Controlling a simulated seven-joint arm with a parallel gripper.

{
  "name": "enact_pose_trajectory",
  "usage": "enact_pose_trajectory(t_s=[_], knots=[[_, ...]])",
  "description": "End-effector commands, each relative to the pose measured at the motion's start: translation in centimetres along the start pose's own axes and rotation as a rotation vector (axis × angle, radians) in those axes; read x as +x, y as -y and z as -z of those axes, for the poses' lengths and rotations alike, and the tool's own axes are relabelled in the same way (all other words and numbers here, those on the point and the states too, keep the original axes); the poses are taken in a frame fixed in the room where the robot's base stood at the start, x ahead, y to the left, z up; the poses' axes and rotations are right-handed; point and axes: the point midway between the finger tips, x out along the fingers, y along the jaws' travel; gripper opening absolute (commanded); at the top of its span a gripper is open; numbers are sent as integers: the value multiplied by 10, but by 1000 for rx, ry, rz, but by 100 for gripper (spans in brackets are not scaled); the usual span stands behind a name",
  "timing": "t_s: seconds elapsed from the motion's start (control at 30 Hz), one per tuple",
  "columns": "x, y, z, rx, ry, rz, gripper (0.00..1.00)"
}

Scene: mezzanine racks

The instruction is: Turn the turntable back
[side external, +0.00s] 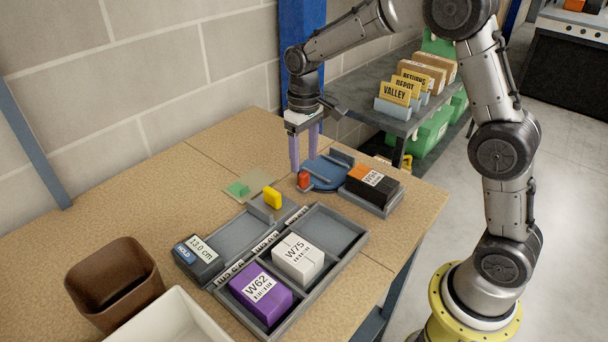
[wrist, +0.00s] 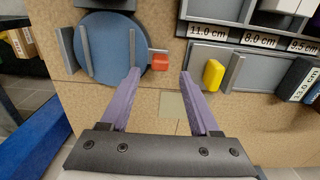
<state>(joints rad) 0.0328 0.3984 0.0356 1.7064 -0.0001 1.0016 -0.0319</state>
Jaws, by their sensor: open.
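The turntable is a blue disc (side external: 330,172) with upright grey rails on it, near the back of the bench. A red knob (side external: 304,180) sticks out from its edge on a short arm. In the wrist view the blue disc (wrist: 112,55) is at upper left and the red knob (wrist: 160,62) is on its right side. My gripper (side external: 304,168) is open, with purple fingers pointing down beside the disc and behind the red knob. In the wrist view the knob appears ahead of the gap between the fingertips (wrist: 160,74). Nothing is between the fingers.
A grey tray (side external: 396,207) with an orange-and-black W94 box (side external: 372,184) stands right of the turntable. A yellow tab (side external: 272,198) rises from a grey gauge in front. A compartment tray (side external: 350,238) holds purple and white boxes.

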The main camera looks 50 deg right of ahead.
Motion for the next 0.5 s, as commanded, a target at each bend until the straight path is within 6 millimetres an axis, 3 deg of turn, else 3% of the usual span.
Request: enact_pose_trajectory(t_s=[0.2, 0.5], knots=[[38, 0, -1, 0, 4, 0, 62], [58, 0, 0, 0, 1, 0, 62]])
